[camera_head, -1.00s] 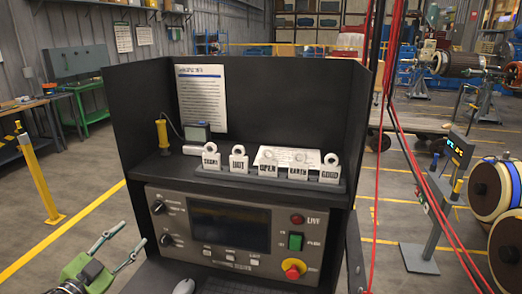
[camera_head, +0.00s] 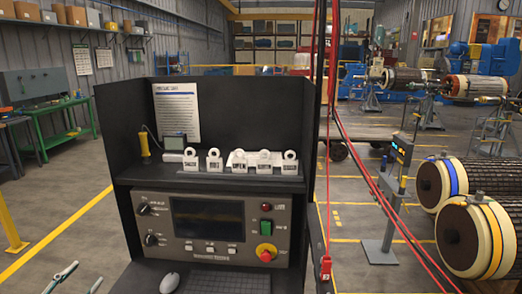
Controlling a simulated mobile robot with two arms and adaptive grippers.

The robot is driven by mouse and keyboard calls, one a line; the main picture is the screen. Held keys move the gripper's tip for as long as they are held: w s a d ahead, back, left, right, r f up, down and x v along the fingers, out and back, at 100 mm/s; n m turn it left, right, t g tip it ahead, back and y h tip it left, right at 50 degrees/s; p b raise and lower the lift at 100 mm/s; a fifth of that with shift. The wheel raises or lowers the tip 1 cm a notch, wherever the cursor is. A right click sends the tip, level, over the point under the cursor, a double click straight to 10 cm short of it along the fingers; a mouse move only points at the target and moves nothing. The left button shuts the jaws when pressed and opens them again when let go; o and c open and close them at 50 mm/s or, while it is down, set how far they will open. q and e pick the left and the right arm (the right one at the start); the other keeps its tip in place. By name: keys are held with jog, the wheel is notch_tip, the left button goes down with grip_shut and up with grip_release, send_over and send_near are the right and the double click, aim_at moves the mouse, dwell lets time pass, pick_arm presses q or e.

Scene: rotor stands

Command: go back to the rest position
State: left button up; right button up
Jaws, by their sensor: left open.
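My left gripper (camera_head: 80,281) shows at the bottom left corner of the head view. Only its two fingertips are in the picture, spread apart with nothing between them. The rest of that gripper and its arm are below the frame. It is apart from the black console (camera_head: 120,245), to the left of it. My right gripper is not in the view.
The console carries a control panel (camera_head: 210,219), several labelled tags (camera_head: 238,162) and a yellow-handled probe (camera_head: 144,146). Red cables (camera_head: 345,140) hang at its right. A grey post stand (camera_head: 391,200) and large rotors (camera_head: 470,237) stand farther right. Floor on the left is open.

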pick_arm(q)
jog(key=s+a+f+n+g+y, duration=0.1)
jog(key=s+f+n+g, duration=0.3)
jog(key=f, duration=1)
jog(key=s+f+m+g+y, duration=0.1)
jog(key=s+f, duration=0.5)
jog(key=f, duration=0.7)
jog(key=s+a+f+n+g+y, duration=0.1)
jog(key=s+f+n+g+y, duration=0.15)
jog(key=s+f, duration=0.75)
jog(key=s+d+f+g+h, duration=0.1)
jog(key=s+d+f+g, duration=0.1)
jog(key=s+d+f, duration=0.35)
jog(key=s+d+f+g+b, duration=0.1)
jog(key=s+d+f+g, duration=0.15)
jog(key=f, duration=0.55)
jog(key=s+d+f+g+h, duration=0.1)
jog(key=s+d+f, duration=0.35)
jog(key=f, duration=0.25)
jog(key=s+d+f+g, duration=0.1)
jog(key=s+d+f, duration=0.2)
jog(key=s+d, duration=0.2)
jog(key=s+d+f+g+h, duration=0.1)
jog(key=s+d+f+g, duration=0.1)
jog(key=s+d, duration=0.4)
jog(key=s, duration=0.4)
jog(key=shift+s+f+g+b, duration=0.25)
jog(key=shift+f+g+b, duration=0.05)
jog(key=shift+f, duration=0.1)
